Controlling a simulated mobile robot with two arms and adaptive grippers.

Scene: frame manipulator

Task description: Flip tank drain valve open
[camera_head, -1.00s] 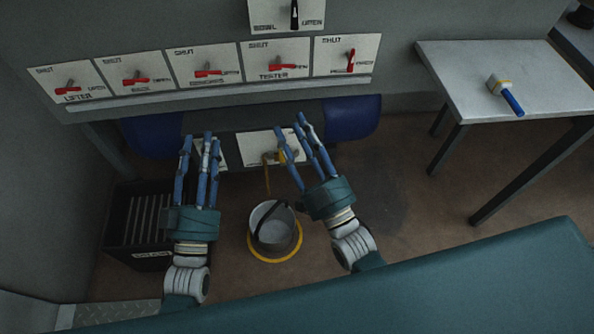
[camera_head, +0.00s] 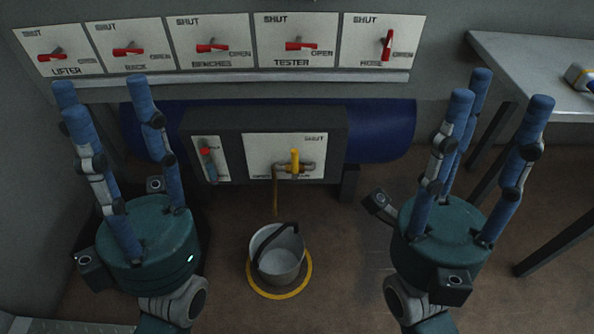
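The tank drain valve (camera_head: 295,160) has a yellow handle standing upright on a brass pipe. It is mounted on a white plate (camera_head: 262,148) with SHUT printed at its upper right; the lower lettering is too small to read. The pipe's spout hangs down toward a grey bucket (camera_head: 278,262). My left gripper (camera_head: 100,95) is at the left, its three blue fingers raised and spread, empty. My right gripper (camera_head: 497,95) is at the right, also spread and empty. Both are well apart from the valve, with the valve between them.
A row of red switches (camera_head: 212,47) on white panels runs above the blue tank (camera_head: 382,130). A smaller plate with a red-tipped lever (camera_head: 208,155) is left of the valve. The bucket stands on a yellow floor ring (camera_head: 308,280). A metal table (camera_head: 520,60) is at right.

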